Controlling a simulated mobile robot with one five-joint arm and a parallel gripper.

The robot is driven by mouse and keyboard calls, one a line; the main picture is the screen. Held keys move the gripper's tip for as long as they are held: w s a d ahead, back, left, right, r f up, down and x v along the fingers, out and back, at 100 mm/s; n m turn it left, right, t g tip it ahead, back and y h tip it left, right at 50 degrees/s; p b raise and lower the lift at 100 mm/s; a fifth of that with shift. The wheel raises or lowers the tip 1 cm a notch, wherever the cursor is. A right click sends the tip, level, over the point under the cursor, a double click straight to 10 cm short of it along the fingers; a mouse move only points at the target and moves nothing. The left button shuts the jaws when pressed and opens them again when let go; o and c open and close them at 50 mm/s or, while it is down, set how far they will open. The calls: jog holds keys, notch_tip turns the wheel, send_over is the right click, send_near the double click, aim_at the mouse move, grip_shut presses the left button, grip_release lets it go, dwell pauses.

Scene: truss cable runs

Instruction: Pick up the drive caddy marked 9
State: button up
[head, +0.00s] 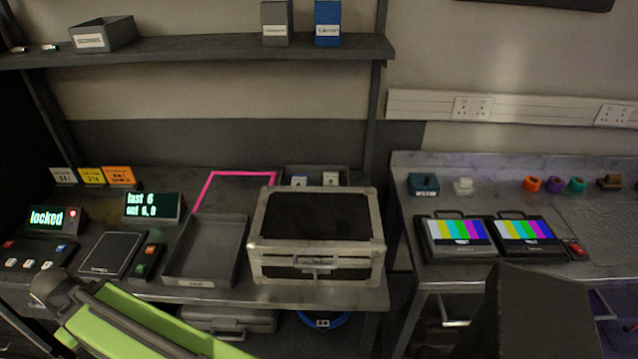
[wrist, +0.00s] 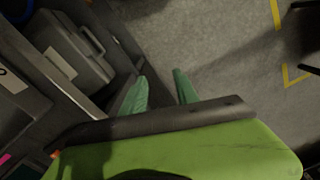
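I cannot tell which, if either, is the drive caddy marked 9. My gripper (wrist: 160,90) shows in the wrist view with its two green fingers apart and nothing between them. It points down toward the floor, away from the two items. In the head view my green arm crosses the lower left, and its fingers are not visible.
The closed black case (head: 315,215) stands at the bench's right end. An empty grey tray (head: 207,250) lies left of it, near a pink outline (head: 204,190). A display (head: 153,206) seems to read "last 6, out 6, 9"; another (head: 58,218) reads "locked". A gap separates the right bench (head: 440,272).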

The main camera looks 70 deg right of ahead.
jog(key=shift+o, duration=0.7)
jog(key=shift+w, duration=0.1)
jog(key=o, duration=0.7)
notch_tip(320, 180, up, 10)
jog(key=w+d+p, duration=0.2)
jog(key=p, duration=0.8)
jog(key=shift+r+p, duration=0.25)
jog(key=shift+p, duration=0.05)
jog(key=w+d+r+m+p, duration=0.2)
jog(key=w+d+r+p, duration=0.2)
jog(key=d+r+p, duration=0.3)
jog(key=w+d+m, duration=0.1)
jog(key=d+m, duration=0.1)
jog(key=d, duration=1)
jog(key=s+d+m, duration=0.2)
jog(key=s+d, duration=0.1)
jog(key=d, duration=1.2)
jog(key=s+d+m, duration=0.3)
jog(key=s+d, duration=0.1)
jog(key=d, duration=1.2)
jog(key=m, duration=0.5)
send_near(329, 180)
notch_tip(329, 180, down, 5)
jog(key=b, duration=1.2)
jog(key=shift+s+a+r, duration=0.1)
jog(key=shift+r, duration=0.15)
